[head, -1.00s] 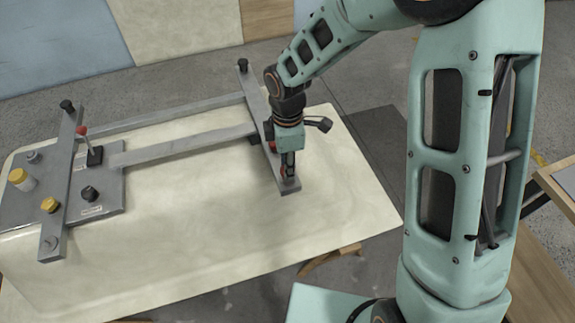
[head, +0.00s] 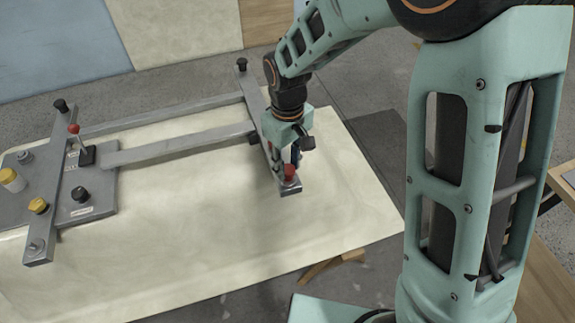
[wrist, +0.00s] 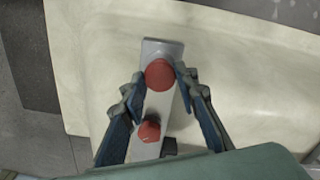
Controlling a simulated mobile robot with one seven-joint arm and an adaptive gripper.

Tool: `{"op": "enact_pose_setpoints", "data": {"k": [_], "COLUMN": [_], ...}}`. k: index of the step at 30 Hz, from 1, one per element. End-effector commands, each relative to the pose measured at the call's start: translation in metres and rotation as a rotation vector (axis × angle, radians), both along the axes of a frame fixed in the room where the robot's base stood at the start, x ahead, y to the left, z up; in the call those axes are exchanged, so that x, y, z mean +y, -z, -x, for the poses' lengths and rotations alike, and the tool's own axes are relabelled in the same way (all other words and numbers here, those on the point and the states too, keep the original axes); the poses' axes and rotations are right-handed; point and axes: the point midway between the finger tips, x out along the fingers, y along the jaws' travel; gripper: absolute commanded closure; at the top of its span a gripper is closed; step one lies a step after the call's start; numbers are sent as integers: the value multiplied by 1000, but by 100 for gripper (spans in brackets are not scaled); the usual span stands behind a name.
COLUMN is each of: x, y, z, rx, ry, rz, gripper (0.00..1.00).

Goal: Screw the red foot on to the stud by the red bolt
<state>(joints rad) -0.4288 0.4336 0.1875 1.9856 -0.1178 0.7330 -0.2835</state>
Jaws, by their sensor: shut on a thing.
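The red foot (head: 289,172) is a round red cap over the near end of the grey cross bar (head: 290,187). In the wrist view the red foot (wrist: 159,74) sits between my fingertips near the bar's end. My gripper (head: 287,165) points down and is shut on it. The red bolt (wrist: 149,131) is a smaller red head further along the same bar, below the foot in the wrist view. The stud is hidden under the foot, so I cannot tell how far the foot is on it.
The grey frame lies on the upturned cream tub shell (head: 200,235). Its left plate (head: 100,200) carries yellow caps (head: 38,205), a black knob (head: 80,194) and a red-tipped lever (head: 73,129). A black foot (head: 241,64) tops the cross bar's far end. The shell's front right is clear.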

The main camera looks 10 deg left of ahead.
Motion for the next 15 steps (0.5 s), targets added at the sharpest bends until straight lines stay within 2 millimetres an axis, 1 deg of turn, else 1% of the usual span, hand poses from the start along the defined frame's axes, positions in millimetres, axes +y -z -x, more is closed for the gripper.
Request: {"op": "enact_pose_setpoints", "data": {"k": [6, 7, 12, 15], "x": [0, 0, 0, 0], "y": [-1, -1, -1, 0], "z": [0, 0, 0, 0], "rx": [-1, -1, -1, -1], "ry": [3, 3, 1, 1], "rz": [-1, -1, -1, -1], "gripper": [100, 69, 52, 52]}}
